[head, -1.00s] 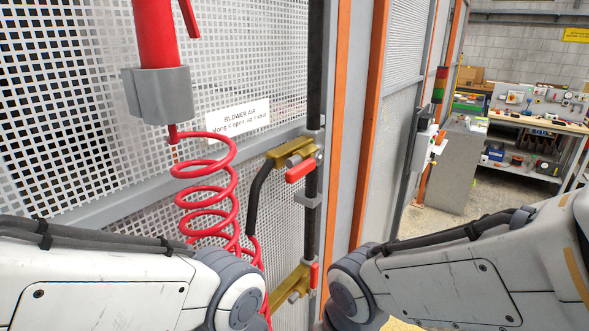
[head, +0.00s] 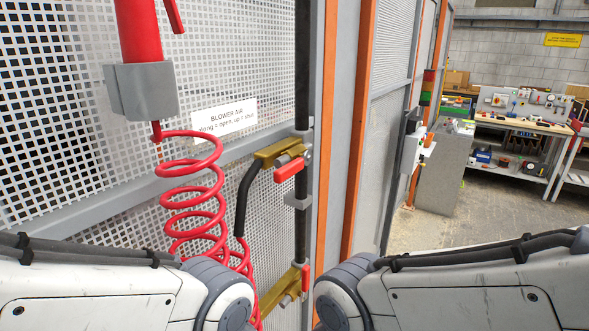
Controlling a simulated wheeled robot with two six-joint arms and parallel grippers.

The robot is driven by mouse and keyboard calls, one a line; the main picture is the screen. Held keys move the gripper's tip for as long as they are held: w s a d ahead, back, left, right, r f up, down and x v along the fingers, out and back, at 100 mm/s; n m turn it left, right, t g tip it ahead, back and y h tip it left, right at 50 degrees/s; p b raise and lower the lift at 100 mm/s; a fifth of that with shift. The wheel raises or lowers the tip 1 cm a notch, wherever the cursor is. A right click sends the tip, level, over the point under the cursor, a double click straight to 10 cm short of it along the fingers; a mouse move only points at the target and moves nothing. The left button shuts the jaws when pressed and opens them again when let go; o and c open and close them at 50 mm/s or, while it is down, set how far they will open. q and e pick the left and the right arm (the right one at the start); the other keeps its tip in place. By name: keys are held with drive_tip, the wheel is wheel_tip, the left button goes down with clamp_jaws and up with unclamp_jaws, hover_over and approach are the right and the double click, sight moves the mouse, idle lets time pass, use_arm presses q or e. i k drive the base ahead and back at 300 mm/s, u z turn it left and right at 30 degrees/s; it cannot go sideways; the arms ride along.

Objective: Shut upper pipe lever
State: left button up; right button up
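The upper pipe lever (head: 291,171) is a red handle on a brass valve (head: 279,150) on a black vertical pipe (head: 302,85). It sticks out to the left, roughly parallel to the brass branch and across the pipe. A lower brass valve (head: 278,292) on the same pipe has a red lever (head: 305,278) that stands upright, along the pipe. My two arms come in from the lower left and lower right below the upper valve. Neither gripper shows.
A coiled red hose (head: 200,195) hangs left of the pipe, and a black hose (head: 243,200) drops from the upper valve. A workbench (head: 525,125) stands farther right beyond open floor.

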sight(282, 174)
drive_tip(key=k, duration=1.1)
drive_tip(key=z, duration=0.95)
drive_tip(key=i, duration=1.4)
drive_tip(key=u, duration=1)
